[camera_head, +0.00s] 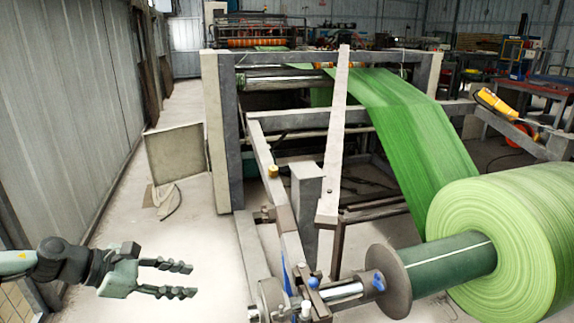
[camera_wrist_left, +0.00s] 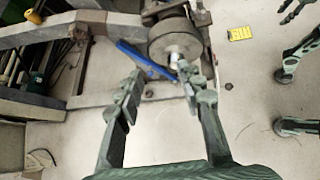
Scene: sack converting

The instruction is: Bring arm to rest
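My left gripper (camera_head: 190,280) is open and empty at the lower left of the head view, over the bare floor. Its two fingers point right, toward the machine, with a clear gap between them. In the left wrist view the same spread fingers (camera_wrist_left: 162,84) show with nothing between them but floor and, farther off, machine parts. At the top right of the left wrist view, dark finger-like parts may be my right gripper; they are cut off by the edge. The right gripper does not show in the head view.
A large green roll (camera_head: 505,240) on a dark green core stands at right, fed by a green web (camera_head: 425,140). The steel machine frame (camera_head: 222,140) fills the middle. A grey wall (camera_head: 65,110) runs along the left. A yellow item (camera_wrist_left: 240,33) lies on the floor.

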